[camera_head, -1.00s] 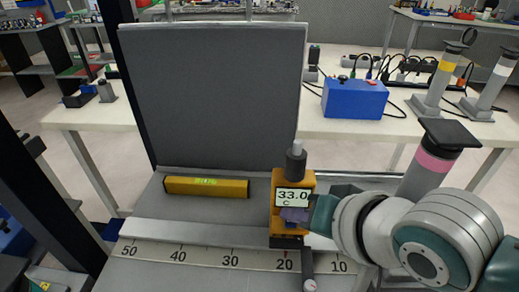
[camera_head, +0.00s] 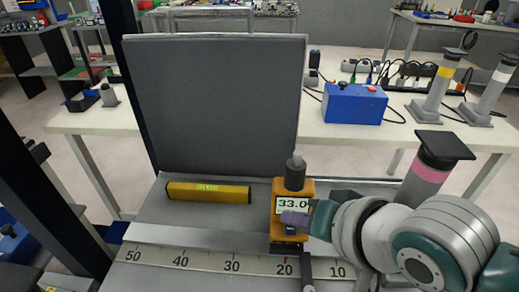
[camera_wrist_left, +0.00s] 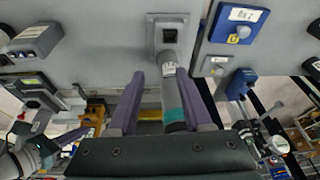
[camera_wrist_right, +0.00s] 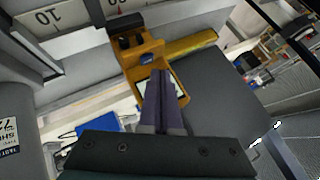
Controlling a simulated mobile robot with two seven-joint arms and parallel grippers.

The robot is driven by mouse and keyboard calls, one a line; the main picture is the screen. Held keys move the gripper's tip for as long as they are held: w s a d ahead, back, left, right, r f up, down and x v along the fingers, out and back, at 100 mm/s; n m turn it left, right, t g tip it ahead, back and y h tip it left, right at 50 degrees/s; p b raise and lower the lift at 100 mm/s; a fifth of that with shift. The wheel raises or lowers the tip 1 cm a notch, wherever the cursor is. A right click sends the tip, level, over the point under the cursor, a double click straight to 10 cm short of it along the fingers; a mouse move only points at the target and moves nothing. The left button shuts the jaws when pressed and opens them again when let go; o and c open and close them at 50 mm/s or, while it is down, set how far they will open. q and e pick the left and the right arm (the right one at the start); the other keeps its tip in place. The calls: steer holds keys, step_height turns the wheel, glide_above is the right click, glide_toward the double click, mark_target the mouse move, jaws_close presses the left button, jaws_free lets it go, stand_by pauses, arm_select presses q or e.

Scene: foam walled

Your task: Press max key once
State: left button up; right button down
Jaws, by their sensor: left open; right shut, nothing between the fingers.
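An orange handheld meter (camera_head: 279,230) with a grey knob on top stands upright at the edge of the grey platform. Its screen reads 33.0 in the head view, and its lower part is covered. My right gripper (camera_head: 293,220) is shut and empty, its tips in front of the meter's face just below the digits. In the right wrist view, the shut fingers (camera_wrist_right: 163,75) overlap the screen of the orange meter (camera_wrist_right: 147,55); contact cannot be told. The max key is hidden or too small to tell. My left gripper (camera_wrist_left: 160,85) is open, away from the meter, around a grey post in its view.
A yellow level bar (camera_head: 208,192) lies left of the meter before a tall grey foam panel (camera_head: 215,105). A ruler strip (camera_head: 205,263) runs along the front. A pink-banded grey post (camera_head: 428,170) stands beside my right arm. A blue box (camera_head: 354,104) is on the table behind.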

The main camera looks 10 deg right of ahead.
stand_by(0.3)
step_height(320, 180, up, 5)
steer(key=p, duration=0.5)
steer(key=shift+r+p, duration=0.1)
steer(key=shift+p, duration=0.25)
stand_by(0.3)
